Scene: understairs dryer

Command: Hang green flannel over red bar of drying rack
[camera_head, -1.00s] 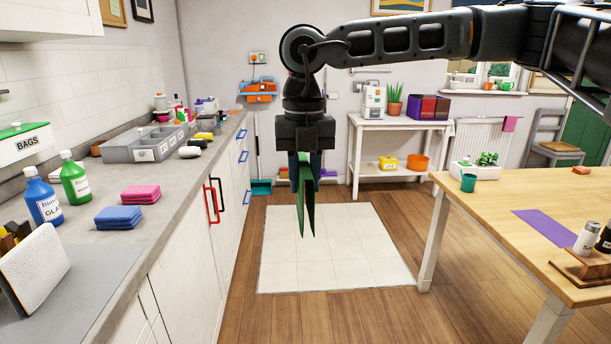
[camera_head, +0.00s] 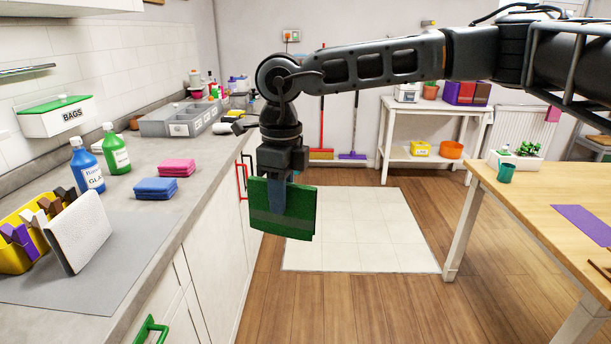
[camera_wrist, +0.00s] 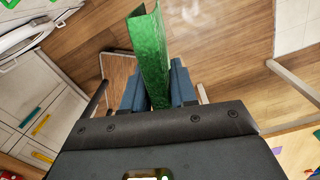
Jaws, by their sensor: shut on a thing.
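The green flannel (camera_head: 301,216) hangs folded from my gripper (camera_head: 277,203), broad side toward the head camera, in the air beside the counter's front. My gripper points down and is shut on the flannel's upper part. In the wrist view the flannel (camera_wrist: 149,48) stands out between the two blue-grey fingers of my gripper (camera_wrist: 157,90). I cannot make out a drying rack in any view. A red bar-shaped handle (camera_head: 241,181) shows on the cabinet front, left of the flannel; I cannot tell that it belongs to a rack.
A green handle (camera_head: 150,331) sticks out from the cabinets below. A wooden table (camera_head: 545,205) stands at the right. The floor between is clear.

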